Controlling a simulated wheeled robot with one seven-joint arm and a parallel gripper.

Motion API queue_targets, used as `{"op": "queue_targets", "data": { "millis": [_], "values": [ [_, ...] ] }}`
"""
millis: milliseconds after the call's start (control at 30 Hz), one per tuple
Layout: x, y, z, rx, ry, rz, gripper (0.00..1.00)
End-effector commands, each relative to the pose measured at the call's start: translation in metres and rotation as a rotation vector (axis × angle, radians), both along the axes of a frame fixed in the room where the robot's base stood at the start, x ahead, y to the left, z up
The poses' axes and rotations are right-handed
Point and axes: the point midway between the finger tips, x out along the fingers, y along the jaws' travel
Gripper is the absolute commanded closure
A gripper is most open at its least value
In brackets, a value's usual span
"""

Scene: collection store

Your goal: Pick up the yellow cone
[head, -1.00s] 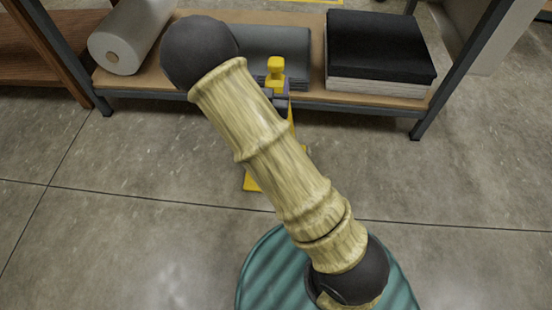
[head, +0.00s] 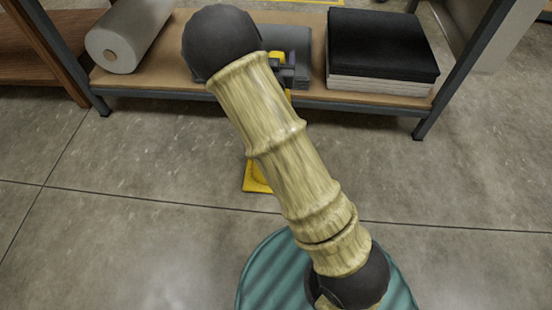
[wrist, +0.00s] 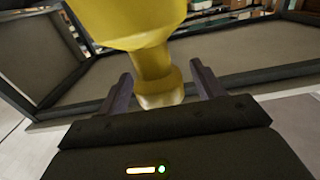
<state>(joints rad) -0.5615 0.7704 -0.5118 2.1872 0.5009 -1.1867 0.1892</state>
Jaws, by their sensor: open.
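The yellow cone stands upright on the floor in front of the low shelf. In the head view, my arm hides most of it, and its yellow base (head: 256,180) shows beside the arm. In the wrist view, the cone (wrist: 150,65) fills the upper middle, and its narrow knobbed end reaches between my fingers. My gripper (wrist: 163,88) is open, with one finger on each side of that narrow part. Gaps show between the fingers and the cone. In the head view, my gripper (head: 286,73) is partly hidden behind my arm, at the cone's top.
The concrete floor around the cone is clear.

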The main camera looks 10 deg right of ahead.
Motion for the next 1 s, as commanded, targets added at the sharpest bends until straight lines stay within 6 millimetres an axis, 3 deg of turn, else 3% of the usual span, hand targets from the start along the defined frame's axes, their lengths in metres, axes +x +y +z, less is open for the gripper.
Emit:
{"op": "queue_targets", "data": {
  "millis": [133, 667, 1000],
  "values": [
    [0.012, -0.0038, -0.0011, -0.002, 0.002, 0.0, 0.33],
    [0.0121, -0.0035, -0.0003, -0.001, 0.003, 0.0, 0.35],
    [0.012, -0.0034, -0.0004, -0.001, 0.003, 0.001, 1.0]
  ]
}}
